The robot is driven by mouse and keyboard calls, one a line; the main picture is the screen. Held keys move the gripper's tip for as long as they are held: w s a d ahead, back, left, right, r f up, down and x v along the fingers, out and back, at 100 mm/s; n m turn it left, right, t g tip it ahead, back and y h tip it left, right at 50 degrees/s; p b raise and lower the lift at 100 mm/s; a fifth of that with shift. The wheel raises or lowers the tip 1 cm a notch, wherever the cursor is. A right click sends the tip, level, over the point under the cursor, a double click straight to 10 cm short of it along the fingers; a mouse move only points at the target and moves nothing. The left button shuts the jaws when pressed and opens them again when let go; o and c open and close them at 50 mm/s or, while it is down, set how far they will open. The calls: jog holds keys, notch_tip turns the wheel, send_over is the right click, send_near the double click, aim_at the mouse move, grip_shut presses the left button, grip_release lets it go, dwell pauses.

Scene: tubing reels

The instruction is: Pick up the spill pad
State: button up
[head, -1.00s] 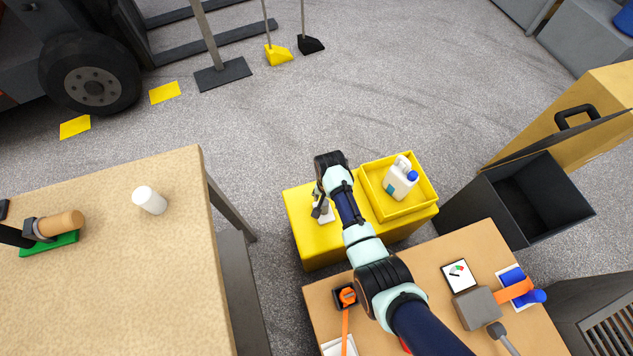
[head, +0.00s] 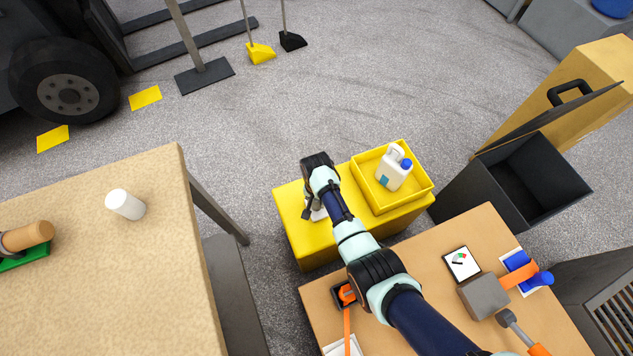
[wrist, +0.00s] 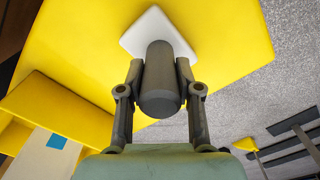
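The spill pad (wrist: 150,30) appears to be the flat white square on the yellow surface. A dark grey cylinder (wrist: 160,85) stands over it, seemingly as its handle. In the wrist view my gripper (wrist: 160,72) has one finger on each side of the cylinder, very close to it. I cannot tell whether the fingers touch it. In the head view my gripper (head: 308,212) points down at the yellow box; only a little of the white pad (head: 319,214) shows, the rest hidden by my arm.
The yellow box (head: 299,240) also carries a yellow tray (head: 412,200) with a white bottle (head: 393,168), right of my gripper. A cardboard-coloured bench (head: 425,255) with tools lies below my arm. A black open bin (head: 520,195) stands right. A table (head: 130,255) is left.

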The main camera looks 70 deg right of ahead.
grip_shut()
notch_tip(320, 180, up, 20)
jog(key=p, duration=1.1)
